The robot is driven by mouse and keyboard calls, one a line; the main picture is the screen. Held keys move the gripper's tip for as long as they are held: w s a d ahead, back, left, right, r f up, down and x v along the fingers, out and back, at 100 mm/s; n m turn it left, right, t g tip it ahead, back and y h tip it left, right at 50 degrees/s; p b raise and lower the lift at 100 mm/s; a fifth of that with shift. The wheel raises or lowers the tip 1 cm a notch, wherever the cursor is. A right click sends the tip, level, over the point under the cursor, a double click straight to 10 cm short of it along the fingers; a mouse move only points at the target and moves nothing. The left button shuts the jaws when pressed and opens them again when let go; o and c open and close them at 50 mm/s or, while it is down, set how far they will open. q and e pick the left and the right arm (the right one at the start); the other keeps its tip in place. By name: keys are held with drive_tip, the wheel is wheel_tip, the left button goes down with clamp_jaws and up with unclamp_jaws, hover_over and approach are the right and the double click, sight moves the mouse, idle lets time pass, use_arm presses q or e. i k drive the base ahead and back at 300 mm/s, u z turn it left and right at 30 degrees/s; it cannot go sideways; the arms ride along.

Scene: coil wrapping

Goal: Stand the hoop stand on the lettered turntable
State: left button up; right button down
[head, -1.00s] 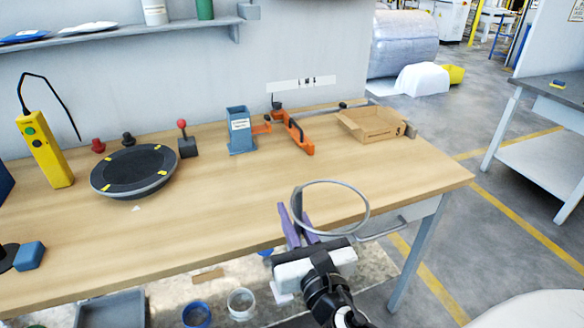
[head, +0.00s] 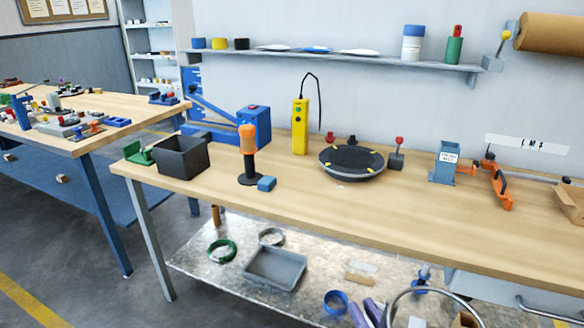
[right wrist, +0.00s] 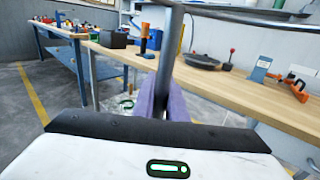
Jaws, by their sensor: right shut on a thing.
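The turntable (head: 352,162) is a dark round disc with yellow marks, flat on the workbench; I cannot read letters on it. It also shows in the right wrist view (right wrist: 203,62), and its top looks empty. My right gripper (head: 370,314), with purple fingers, is at the bottom edge of the head view, in front of the bench. It is shut on the hoop stand, whose grey ring (head: 432,289) is partly cut off by the frame. In the right wrist view the stand's dark post (right wrist: 168,55) rises between the fingers. My left gripper is not in view.
On the workbench (head: 290,205), a red-knobbed device (head: 398,153) and a yellow control box (head: 300,127) flank the turntable. Bare wood lies in front of the turntable.

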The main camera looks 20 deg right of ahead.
sight(352, 159)
drive_tip(key=u, duration=0.8)
drive_tip(key=i, duration=1.35)
drive_tip(key=z, duration=1.2)
drive_tip(key=i, duration=0.4)
drive_tip(key=z, duration=0.4)
